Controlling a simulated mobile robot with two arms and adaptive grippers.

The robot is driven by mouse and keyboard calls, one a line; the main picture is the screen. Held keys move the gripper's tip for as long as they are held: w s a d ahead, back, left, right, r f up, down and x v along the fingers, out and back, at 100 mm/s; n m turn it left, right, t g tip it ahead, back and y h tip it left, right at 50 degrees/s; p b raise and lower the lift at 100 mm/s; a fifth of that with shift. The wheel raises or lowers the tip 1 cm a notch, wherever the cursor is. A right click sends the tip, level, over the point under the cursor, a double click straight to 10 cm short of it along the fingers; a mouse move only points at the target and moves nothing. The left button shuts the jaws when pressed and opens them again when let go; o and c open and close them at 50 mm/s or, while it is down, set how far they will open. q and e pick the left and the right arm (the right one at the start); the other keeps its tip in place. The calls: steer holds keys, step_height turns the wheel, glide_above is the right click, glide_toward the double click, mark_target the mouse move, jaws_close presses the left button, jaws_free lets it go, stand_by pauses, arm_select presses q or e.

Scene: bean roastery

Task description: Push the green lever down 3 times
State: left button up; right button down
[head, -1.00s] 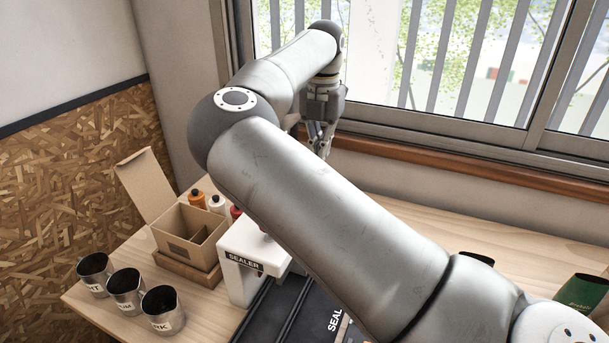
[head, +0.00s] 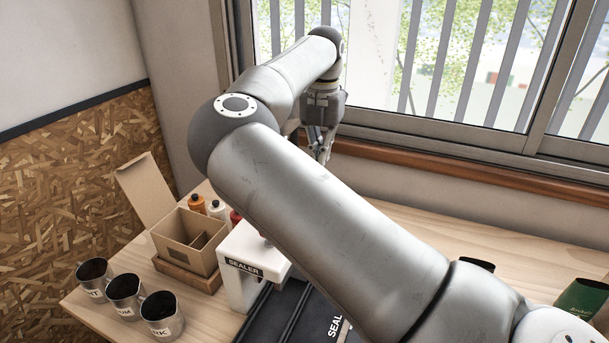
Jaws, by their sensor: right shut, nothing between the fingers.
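No green lever shows in the head view; my right arm covers the middle of the table. My right gripper (head: 322,150) points down behind my arm, above the back of the table near the window sill. Its fingers are shut with nothing between them. The white sealer (head: 246,262) stands on the table below my arm, with part of it hidden. A red part (head: 236,216) shows beside the top of the sealer. My left gripper is not in view.
An open cardboard box (head: 187,240) sits left of the sealer. Several small bottles (head: 197,203) stand behind it. Metal cups (head: 124,295) line the left front edge. A dark green bag (head: 583,298) stands at the right. The table's back right is clear.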

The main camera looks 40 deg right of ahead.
steer(key=shift+f, duration=0.15)
steer(key=shift+f+b, duration=2.05)
steer(key=shift+f, duration=0.5)
steer(key=shift+r, duration=0.1)
steer(key=shift+r+p, duration=2)
steer(key=shift+r, duration=1.05)
